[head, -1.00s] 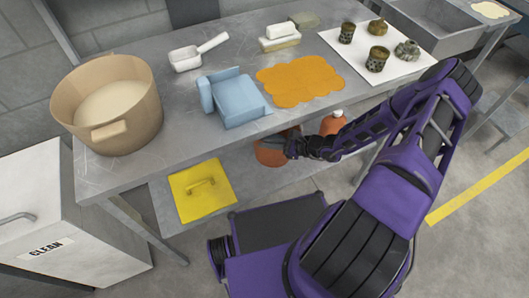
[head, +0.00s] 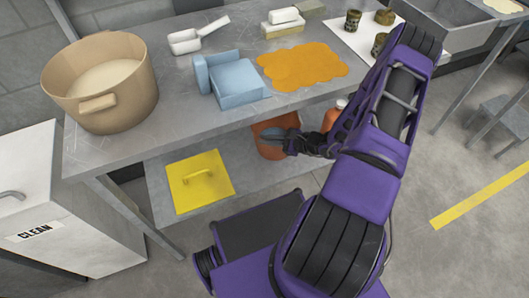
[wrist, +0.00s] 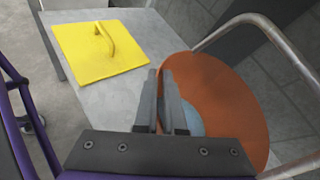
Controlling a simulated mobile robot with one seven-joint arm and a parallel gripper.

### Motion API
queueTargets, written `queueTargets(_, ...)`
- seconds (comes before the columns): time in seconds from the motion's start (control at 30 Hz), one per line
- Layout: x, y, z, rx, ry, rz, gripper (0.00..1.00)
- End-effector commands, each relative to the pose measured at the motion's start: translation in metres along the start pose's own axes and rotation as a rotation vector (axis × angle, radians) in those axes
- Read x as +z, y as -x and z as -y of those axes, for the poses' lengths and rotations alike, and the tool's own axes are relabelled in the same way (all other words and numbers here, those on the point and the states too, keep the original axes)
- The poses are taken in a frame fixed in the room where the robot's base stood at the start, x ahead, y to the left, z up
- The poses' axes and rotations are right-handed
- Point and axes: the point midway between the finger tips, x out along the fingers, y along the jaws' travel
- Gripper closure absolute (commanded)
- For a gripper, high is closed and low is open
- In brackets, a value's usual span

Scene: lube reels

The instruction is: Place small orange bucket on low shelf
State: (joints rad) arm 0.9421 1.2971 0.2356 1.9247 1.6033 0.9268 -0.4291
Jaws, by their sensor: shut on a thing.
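The small orange bucket (head: 268,143) is under the front edge of the work table, at the right part of the low shelf (head: 243,178). In the wrist view the bucket (wrist: 235,95) fills the right side, with its open mouth and something blue-grey inside. My gripper (head: 292,143) is at the bucket's right side. In the wrist view its dark fingers (wrist: 168,103) are closed at the bucket's near rim. The bucket looks tilted. I cannot tell whether its base touches the shelf (wrist: 105,108).
A yellow square lid with a handle (head: 199,181) lies on the low shelf, left of the bucket. An orange bottle with a pale cap (head: 331,117) stands behind my wrist. The table top (head: 125,158) overhangs the shelf. A pale bar (wrist: 245,20) curves past the bucket.

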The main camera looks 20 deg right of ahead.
Motion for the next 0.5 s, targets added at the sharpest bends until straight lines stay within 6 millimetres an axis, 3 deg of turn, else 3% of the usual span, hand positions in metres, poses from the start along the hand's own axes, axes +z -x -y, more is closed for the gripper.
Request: queueTargets(0.5, -0.047, -0.024, -0.017, -0.001, 0.004, 0.004, 1.00)
